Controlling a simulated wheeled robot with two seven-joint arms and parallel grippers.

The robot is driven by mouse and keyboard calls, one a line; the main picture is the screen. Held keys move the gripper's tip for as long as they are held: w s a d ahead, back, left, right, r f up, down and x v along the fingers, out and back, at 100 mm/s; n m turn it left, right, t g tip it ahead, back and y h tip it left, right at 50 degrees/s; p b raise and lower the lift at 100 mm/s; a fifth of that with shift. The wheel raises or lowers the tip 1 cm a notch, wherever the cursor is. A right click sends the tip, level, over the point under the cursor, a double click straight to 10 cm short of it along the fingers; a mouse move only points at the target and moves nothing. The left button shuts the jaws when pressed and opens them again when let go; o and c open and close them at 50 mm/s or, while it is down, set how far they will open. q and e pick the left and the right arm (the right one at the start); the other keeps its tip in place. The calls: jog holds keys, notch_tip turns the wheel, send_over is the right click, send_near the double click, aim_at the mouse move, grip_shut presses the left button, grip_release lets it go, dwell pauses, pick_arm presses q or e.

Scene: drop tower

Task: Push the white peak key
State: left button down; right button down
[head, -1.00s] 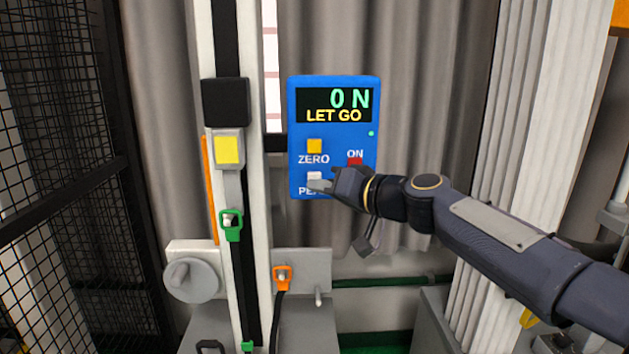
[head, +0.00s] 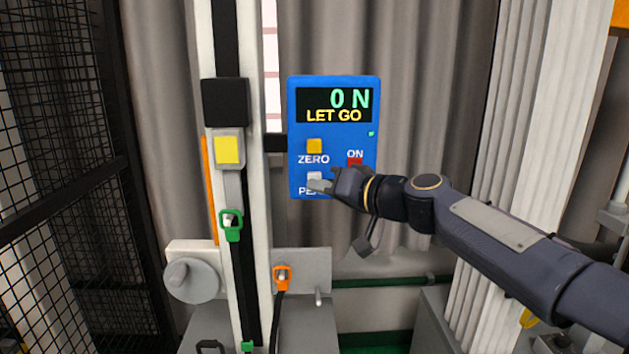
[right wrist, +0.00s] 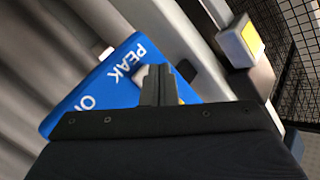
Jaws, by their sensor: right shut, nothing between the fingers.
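The blue meter box (head: 334,128) hangs upright in the middle of the head view. Its display (head: 334,105) reads "0 N" and "LET GO". The white peak key (head: 314,176) is at its lower left, below the yellow zero key (head: 314,146); the red ON key (head: 355,161) is to the right. My right gripper (head: 318,186) is shut and empty, its fingertips at the lower edge of the white key. I cannot tell whether they touch it. In the right wrist view the shut fingers (right wrist: 158,84) cover most of the key beside the word PEAK. My left gripper is not in view.
A white column with a black rail (head: 260,200) stands left of the meter, carrying a black block (head: 225,102) and a yellow pad (head: 228,150). A green clip (head: 232,225) and an orange clip (head: 282,278) sit lower. Black mesh (head: 60,190) is at far left.

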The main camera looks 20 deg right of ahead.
jog(key=shift+w, duration=0.15)
dwell(0.3)
jog(key=shift+w+d, duration=0.15)
jog(key=shift+w, duration=0.15)
jog(key=shift+w+d+b, duration=0.15)
jog(key=shift+w+b, duration=0.15)
jog(key=shift+w, duration=0.15)
dwell(0.6)
jog(key=shift+s, duration=0.15)
jog(key=shift+s+a+b, duration=0.3)
jog(key=shift+s, duration=0.45)
